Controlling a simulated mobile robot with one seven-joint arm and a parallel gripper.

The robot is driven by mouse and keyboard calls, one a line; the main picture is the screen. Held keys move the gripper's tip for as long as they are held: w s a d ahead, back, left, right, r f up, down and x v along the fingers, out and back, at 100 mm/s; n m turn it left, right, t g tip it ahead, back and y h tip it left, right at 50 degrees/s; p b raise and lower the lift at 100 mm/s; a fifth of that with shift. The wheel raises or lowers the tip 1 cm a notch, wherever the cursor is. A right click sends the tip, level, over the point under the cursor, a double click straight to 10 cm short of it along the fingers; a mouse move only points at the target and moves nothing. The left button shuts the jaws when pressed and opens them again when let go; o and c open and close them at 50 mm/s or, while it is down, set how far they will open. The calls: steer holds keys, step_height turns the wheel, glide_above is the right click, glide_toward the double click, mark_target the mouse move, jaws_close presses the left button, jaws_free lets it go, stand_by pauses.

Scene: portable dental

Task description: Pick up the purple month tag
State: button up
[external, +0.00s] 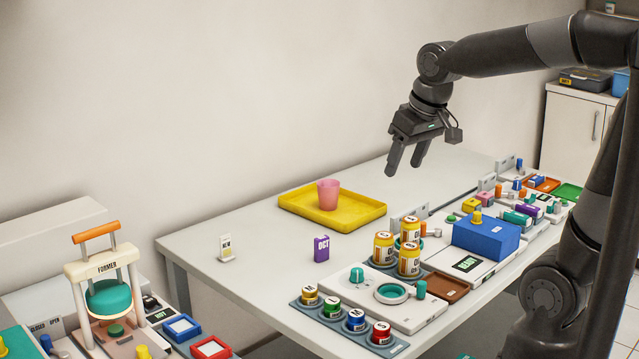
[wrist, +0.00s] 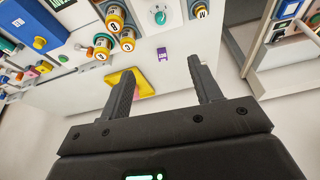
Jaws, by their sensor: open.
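The purple month tag (external: 321,248) is a small upright block marked OCT. It stands on the white table, in front of the yellow tray and left of the yellow-labelled jars. In the wrist view the purple tag (wrist: 162,54) shows small, ahead of and between my fingers. My gripper (external: 407,168) is open and empty. It hangs high above the back of the table, to the right of the tag and well apart from it. In the wrist view my gripper's fingers (wrist: 162,80) are spread wide with nothing between them.
A yellow tray (external: 290,203) with a pink cup (external: 328,194) stands behind the tag. A small white sign (external: 226,248) stands to its left. Several yellow jars (external: 383,248) and a blue box (external: 486,237) stand to the right. The table around the tag is clear.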

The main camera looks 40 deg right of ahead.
steer(key=w+d+f+g, duration=0.1)
steer(key=w+f, duration=0.2)
steer(key=w, duration=0.4)
steer(key=w+f+g, duration=0.1)
steer(key=w+f, duration=0.3)
steer(key=w, duration=0.3)
steer(key=m+g, duration=0.1)
steer(key=g, duration=0.1)
glide_above(322, 237)
steer(key=f, duration=1.2)
steer(key=shift+s+a, duration=0.35)
steer(key=shift+s, duration=0.05)
step_height(322, 237, down, 6)
steer(key=shift+r, duration=0.25)
steer(key=f, duration=0.5)
steer(key=shift+w+d, duration=0.25)
steer(key=shift+w, duration=0.1)
steer(key=shift+c, duration=0.4)
steer(key=c, duration=1)
steer(key=shift+o, duration=0.2)
